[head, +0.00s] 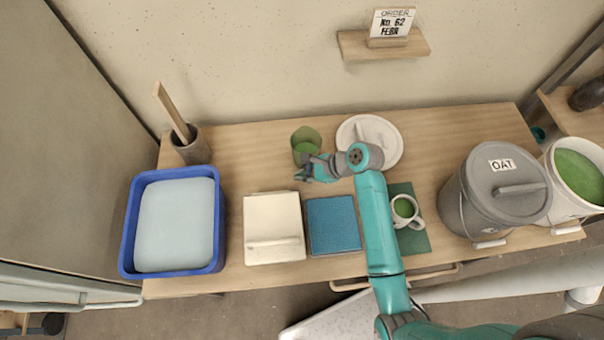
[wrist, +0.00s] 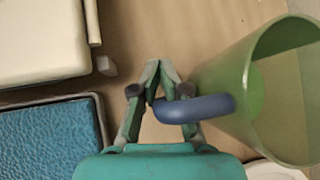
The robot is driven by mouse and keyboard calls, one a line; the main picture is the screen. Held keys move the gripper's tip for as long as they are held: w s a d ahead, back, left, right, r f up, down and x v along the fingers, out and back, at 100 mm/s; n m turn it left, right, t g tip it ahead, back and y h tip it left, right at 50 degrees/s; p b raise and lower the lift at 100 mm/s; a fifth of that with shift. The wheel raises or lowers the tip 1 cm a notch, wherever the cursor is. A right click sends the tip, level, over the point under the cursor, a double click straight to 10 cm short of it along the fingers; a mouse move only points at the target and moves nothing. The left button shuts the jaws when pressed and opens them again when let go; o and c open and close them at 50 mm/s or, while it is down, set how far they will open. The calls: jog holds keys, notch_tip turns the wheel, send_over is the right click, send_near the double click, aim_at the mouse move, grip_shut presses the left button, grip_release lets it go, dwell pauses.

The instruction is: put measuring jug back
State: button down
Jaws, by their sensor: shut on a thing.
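The measuring jug (head: 304,141) is a translucent green vessel behind my gripper in the head view. The wrist view shows the jug (wrist: 245,90) at the right with a blue-grey handle (wrist: 196,109). My gripper (head: 303,172) is shut on that handle; its fingertips (wrist: 160,85) meet around it in the wrist view. The jug's body is to the right of the fingers there. I cannot tell whether its base touches the table.
A white mug (head: 405,209) of green liquid stands on a green mat (head: 413,242). A round white lid (head: 393,132), a blue pad (head: 333,225), a cream lidded box (head: 274,223), a blue tub (head: 129,230), a brush pot (head: 189,147) and a lidded OAT bucket (head: 463,200) surround it.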

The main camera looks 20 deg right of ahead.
dwell(0.3)
jog(key=c, duration=1.2)
grip_release()
jog(key=shift+f, duration=0.1)
jog(key=v, duration=1.2)
jog(key=shift+s, duration=0.1)
